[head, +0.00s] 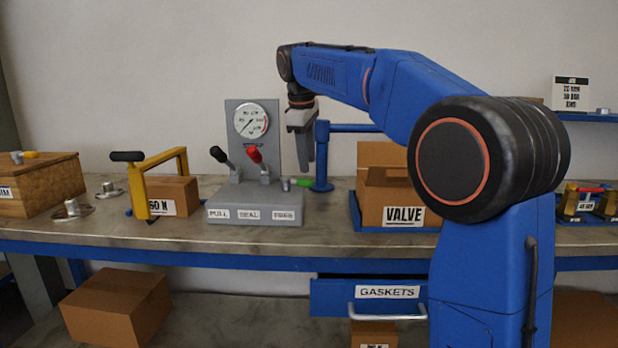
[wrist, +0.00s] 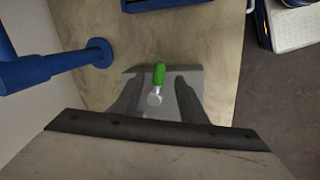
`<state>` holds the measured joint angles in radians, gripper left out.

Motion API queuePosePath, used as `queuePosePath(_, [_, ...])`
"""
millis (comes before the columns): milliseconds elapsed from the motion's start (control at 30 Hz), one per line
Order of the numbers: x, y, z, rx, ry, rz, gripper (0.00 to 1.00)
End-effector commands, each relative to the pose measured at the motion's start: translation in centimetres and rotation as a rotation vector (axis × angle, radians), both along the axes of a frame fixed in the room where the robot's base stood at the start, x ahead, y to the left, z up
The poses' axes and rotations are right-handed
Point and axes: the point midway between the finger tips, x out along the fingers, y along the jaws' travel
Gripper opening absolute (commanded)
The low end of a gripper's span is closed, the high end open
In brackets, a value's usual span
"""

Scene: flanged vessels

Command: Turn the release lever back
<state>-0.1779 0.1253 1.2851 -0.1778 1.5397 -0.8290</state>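The green-handled lever (head: 304,183) sits at the right end of a grey control block (head: 250,210), its handle leaning over to the right. In the wrist view its green handle (wrist: 159,74) lies between my two fingers, with its pale metal pivot nearer the camera. My gripper (head: 300,170) points down above the lever. The fingers (wrist: 158,88) are apart, with a gap on each side of the handle. The gripper is empty; whether the tips are level with the handle I cannot tell.
A red lever (head: 256,156) and a black lever (head: 220,155) stand left on the same block, before a panel with a gauge (head: 251,120). A blue post (head: 322,160) stands close right. Beyond is an open VALVE carton (head: 385,185); a yellow frame (head: 140,185) stands left.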

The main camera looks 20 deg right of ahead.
Motion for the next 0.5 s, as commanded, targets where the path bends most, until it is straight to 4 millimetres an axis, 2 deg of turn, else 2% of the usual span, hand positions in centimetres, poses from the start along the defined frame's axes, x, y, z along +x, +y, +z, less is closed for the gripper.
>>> queuePosePath(233, [0.8, -0.6, -3.9, 0.000, 0.001, 0.000, 0.38])
queuePosePath(500, [1.3, -0.9, -6.0, 0.000, 0.000, -0.001, 0.38])
